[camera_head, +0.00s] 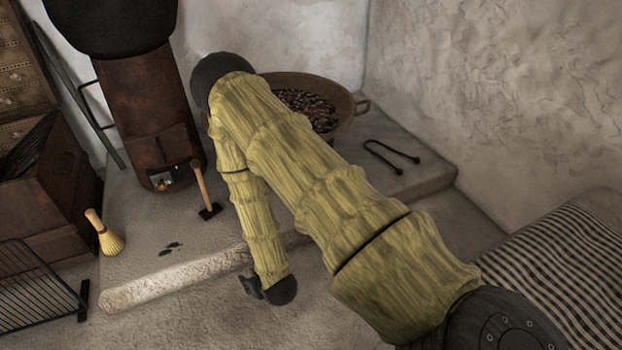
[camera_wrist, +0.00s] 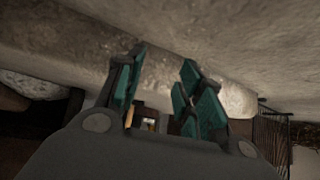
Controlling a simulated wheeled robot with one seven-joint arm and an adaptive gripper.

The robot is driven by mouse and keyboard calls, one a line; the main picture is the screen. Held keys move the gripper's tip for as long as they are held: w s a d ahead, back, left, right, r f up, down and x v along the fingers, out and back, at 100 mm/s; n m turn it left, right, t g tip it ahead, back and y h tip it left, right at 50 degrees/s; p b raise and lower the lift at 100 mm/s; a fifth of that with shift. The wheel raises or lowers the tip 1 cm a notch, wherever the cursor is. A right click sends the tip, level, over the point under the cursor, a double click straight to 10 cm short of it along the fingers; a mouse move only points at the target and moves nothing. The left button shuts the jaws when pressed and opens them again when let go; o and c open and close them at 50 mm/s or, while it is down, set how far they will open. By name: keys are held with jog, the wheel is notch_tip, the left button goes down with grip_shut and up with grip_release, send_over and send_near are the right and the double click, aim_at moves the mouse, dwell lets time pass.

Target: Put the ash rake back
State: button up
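The ash rake (camera_head: 203,190) has a wooden handle and a flat dark head. It stands handle-up on the raised hearth slab, close in front of the rusty stove (camera_head: 150,105); whether it touches the stove is unclear. My gripper (camera_head: 250,286) hangs low in front of the slab's pale front edge, to the right of and nearer than the rake, apart from it. In the wrist view my gripper (camera_wrist: 160,90) shows its teal finger pads spread apart, with nothing held between them. The rake cannot be made out clearly in the wrist view.
A small hand brush (camera_head: 105,236) stands at the slab's left, with dark bits (camera_head: 171,247) nearby. A wide pan of coals (camera_head: 305,105) and black tongs (camera_head: 390,157) lie behind my arm. A fire screen (camera_head: 38,285) is front left, a striped cloth (camera_head: 570,270) at right.

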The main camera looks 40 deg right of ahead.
jog(key=s+a+f+g, duration=0.1)
jog(key=s+g, duration=0.7)
jog(key=s, duration=2)
jog(key=shift+s+f+g, duration=0.25)
jog(key=shift+s+g, duration=0.05)
